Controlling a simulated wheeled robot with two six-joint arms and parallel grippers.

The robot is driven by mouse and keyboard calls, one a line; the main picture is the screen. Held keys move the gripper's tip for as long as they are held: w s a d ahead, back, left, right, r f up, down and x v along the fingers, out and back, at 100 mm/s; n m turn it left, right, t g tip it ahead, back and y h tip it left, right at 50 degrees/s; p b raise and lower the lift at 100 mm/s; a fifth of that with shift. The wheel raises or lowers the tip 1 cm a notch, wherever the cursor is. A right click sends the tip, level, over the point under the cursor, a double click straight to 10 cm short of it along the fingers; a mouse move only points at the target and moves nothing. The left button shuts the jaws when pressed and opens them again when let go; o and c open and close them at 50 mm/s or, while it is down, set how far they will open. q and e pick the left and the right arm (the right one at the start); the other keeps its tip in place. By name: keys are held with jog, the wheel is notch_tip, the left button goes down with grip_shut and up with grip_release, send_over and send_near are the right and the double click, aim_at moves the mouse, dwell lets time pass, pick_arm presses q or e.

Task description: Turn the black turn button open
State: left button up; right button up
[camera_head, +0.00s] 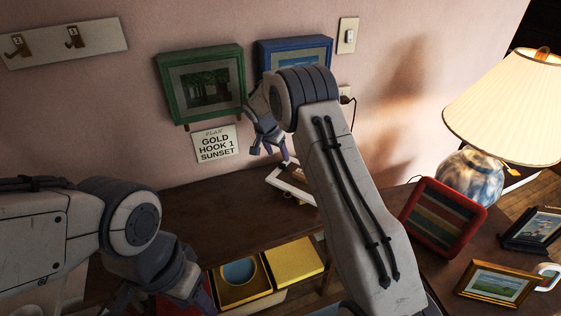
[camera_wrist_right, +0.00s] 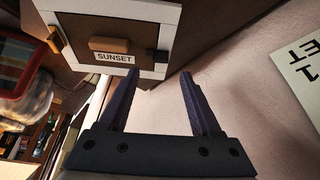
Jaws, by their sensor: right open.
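In the head view my right gripper (camera_head: 269,153) hangs above the white frame (camera_head: 288,183), which my right arm partly covers. My left gripper (camera_head: 195,297) is low at left, its fingers unclear.
A card (camera_head: 216,144) reads "GOLD HOOK 1 SUNSET". Green (camera_head: 240,80) and blue (camera_head: 262,46) frames hang on the wall. A red frame (camera_head: 462,193) and lamp (camera_head: 470,178) stand at right.

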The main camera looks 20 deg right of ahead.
aim_at(282, 164)
jog(key=x, duration=0.6)
jog(key=shift+f+p, duration=0.15)
jog(key=shift+p, duration=0.25)
grip_shut()
